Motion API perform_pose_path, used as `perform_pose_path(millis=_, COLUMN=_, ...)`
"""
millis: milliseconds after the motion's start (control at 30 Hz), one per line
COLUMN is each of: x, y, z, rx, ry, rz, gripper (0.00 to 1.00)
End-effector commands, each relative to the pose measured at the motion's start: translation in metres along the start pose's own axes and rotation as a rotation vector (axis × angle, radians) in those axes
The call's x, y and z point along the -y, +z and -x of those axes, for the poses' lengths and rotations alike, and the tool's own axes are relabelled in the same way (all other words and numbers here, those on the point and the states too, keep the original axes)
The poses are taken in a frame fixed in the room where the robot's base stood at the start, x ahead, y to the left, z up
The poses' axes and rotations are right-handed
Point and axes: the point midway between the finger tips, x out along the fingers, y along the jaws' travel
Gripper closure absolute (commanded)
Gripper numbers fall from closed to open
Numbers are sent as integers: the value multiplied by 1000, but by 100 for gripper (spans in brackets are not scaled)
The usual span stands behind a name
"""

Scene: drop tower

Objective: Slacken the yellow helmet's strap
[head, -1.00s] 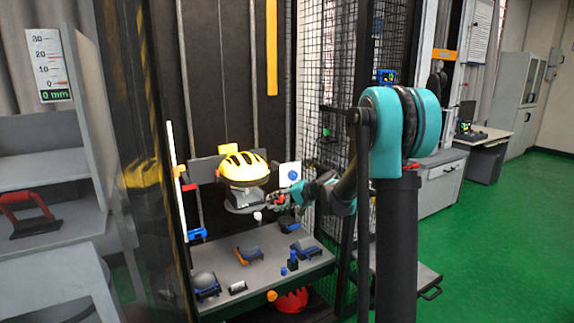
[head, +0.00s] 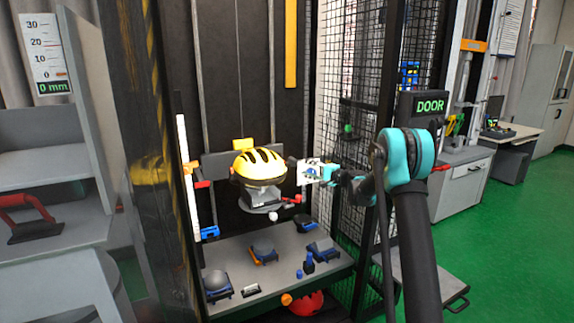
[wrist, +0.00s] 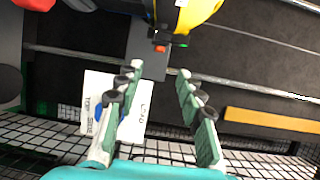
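The yellow helmet (head: 259,166) with black vents sits on a grey headform (head: 264,193) inside the tower. In the wrist view the helmet (wrist: 197,12) is partly cut off by the top edge. A small dark block with orange and green spots (wrist: 161,44) lies beside its rim; I cannot tell whether it belongs to the strap. The strap cannot be made out clearly. My gripper (head: 300,173) is just right of the helmet. In the wrist view my gripper (wrist: 160,72) is open and empty, its fingers pointing toward the helmet's edge and apart from it.
A red lever (head: 291,200) sticks out right of the headform. A white card (wrist: 134,118) lies behind my fingers. Wire mesh (head: 345,130) bounds the right side. A grey table (head: 235,262) below holds several small fixtures; a red helmet (head: 306,303) lies beneath.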

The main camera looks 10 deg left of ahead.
Motion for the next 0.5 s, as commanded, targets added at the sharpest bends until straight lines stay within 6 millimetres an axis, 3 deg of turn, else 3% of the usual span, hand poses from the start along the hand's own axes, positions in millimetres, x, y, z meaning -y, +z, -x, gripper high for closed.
perform_pose_path(millis=500, x=0, y=2, z=-101, rx=2, ry=1, rz=1, gripper=62)
